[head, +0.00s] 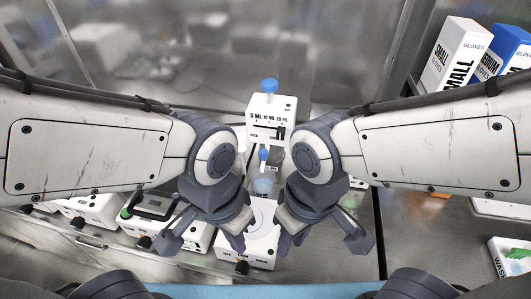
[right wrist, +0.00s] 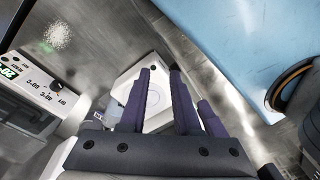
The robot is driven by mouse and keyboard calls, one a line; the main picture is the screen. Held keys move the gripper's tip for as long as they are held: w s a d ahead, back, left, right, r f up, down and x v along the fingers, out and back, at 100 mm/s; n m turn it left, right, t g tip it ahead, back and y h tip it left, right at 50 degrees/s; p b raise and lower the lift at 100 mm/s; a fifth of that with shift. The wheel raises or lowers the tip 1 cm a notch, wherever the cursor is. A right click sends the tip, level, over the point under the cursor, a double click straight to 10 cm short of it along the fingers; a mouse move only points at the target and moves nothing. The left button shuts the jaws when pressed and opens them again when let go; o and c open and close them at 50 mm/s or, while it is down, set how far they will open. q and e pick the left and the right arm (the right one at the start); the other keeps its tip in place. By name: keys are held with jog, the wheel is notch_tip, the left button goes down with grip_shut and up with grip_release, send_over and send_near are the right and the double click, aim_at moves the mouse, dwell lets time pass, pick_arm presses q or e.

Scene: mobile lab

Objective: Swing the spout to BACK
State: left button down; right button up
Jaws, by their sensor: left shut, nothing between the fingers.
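The white dispenser box (head: 262,118) with a blue knob on top stands at the back centre in the head view. Its front has a volume scale marked 5, 10 and 20 ML and a black slider (head: 281,133) at the right end. A small blue and white part (head: 263,154), apparently the spout, hangs below its front, between my wrists; its exact direction is unclear. My left gripper (head: 241,241) is shut and empty, low and in front of the dispenser. My right gripper (right wrist: 158,72) is open and empty, with a gap between its purple fingers.
A white instrument (head: 258,262) with a round plate lies under my grippers. Other white instruments (head: 88,208) line the left. Glove boxes (head: 457,55) stand at the back right. A blue surface (right wrist: 240,50) shows in the right wrist view.

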jog(key=shift+w+m, duration=0.15)
jog(key=shift+m, duration=0.25)
grip_shut()
jog(key=w+d+r+m+t+y+p, duration=0.1)
jog(key=w+d+m+y, duration=0.2)
jog(key=w+m, duration=0.7)
jog(key=w+d+r+m+t+y+p, duration=0.1)
jog(key=w+d+m+y, duration=0.3)
jog(key=w+m, duration=0.7)
jog(key=d+m+t+p, duration=0.1)
jog(key=d+m, duration=0.1)
jog(key=m, duration=0.6)
jog(key=shift+t+p, duration=0.3)
jog(key=shift+d, duration=0.1)
